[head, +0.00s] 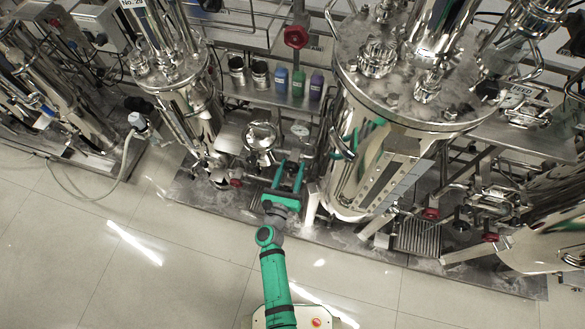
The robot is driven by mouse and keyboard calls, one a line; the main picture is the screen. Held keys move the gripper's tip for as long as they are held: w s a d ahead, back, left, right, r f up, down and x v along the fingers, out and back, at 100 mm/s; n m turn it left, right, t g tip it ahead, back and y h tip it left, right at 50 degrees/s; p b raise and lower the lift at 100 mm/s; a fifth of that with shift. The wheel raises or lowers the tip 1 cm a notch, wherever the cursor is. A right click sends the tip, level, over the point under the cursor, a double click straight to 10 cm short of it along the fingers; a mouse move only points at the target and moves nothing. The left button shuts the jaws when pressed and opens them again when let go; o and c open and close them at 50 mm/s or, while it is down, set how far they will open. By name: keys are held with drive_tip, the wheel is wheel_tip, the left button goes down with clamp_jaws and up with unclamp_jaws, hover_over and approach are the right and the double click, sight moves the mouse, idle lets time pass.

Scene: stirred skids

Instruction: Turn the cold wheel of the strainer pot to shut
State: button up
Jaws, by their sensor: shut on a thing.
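My green gripper (289,165) reaches in from the front, low between the two big steel vessels, with its two fingers pointing away from me. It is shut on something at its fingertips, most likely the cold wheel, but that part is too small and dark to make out. A small polished round pot (262,136), which may be the strainer pot, stands just behind and left of the fingers. A pale round dial (300,128) sits behind the right finger. I cannot read the wheel's position.
A large steel vessel (350,185) stands close on the right, a narrower one (200,120) on the left. A shelf behind holds several coloured bottles (299,83). A red wheel (295,37) is higher up. The tiled floor (150,270) in front is clear.

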drive_tip(key=shift+a+m, duration=0.1)
drive_tip(key=shift+m, duration=1.1)
drive_tip(key=o, duration=1)
drive_tip(key=v, duration=1)
drive_tip(key=shift+s+a, duration=0.1)
drive_tip(key=shift+s, duration=0.25)
